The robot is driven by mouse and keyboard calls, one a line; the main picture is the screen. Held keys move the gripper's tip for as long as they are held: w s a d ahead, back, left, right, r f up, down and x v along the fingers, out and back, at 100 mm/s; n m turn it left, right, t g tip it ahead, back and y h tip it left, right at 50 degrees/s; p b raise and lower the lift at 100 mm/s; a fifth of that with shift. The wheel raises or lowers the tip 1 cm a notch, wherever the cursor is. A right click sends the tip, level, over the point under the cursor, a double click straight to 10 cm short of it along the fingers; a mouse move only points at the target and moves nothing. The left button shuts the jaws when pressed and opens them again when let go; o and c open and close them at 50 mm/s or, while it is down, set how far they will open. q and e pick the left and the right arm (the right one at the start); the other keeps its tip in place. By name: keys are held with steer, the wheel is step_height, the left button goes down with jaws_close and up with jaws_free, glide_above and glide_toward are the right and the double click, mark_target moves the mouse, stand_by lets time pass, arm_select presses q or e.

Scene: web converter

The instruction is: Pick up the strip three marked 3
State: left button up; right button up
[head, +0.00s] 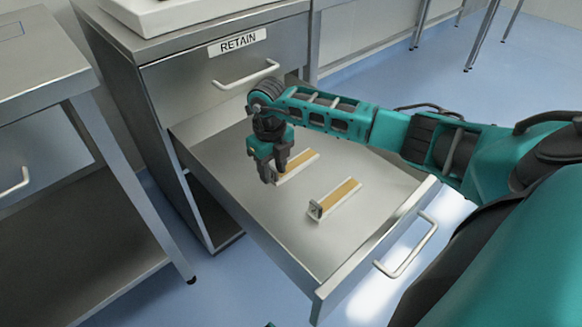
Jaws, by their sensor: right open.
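Two strips with tan tops and pale sides lie in an open steel drawer (375,185). The nearer strip (338,198) has a small marked end face, too small to read. The farther strip (300,164) is partly hidden by my right gripper (276,172), so its mark cannot be seen. I cannot tell which strip is marked 3. My right gripper points down, open, at the left end of the farther strip; I cannot tell whether its fingers touch or straddle it. My left gripper is not seen.
The drawer's front panel and handle (408,248) stand out toward me. Above the drawer is a closed drawer labelled RETAIN (238,42). A steel bench (45,88) stands at the left. The drawer floor around the nearer strip is bare.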

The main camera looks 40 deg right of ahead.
steer(key=shift+f, duration=0.1)
jaws_close()
stand_by(0.3)
stand_by(0.4)
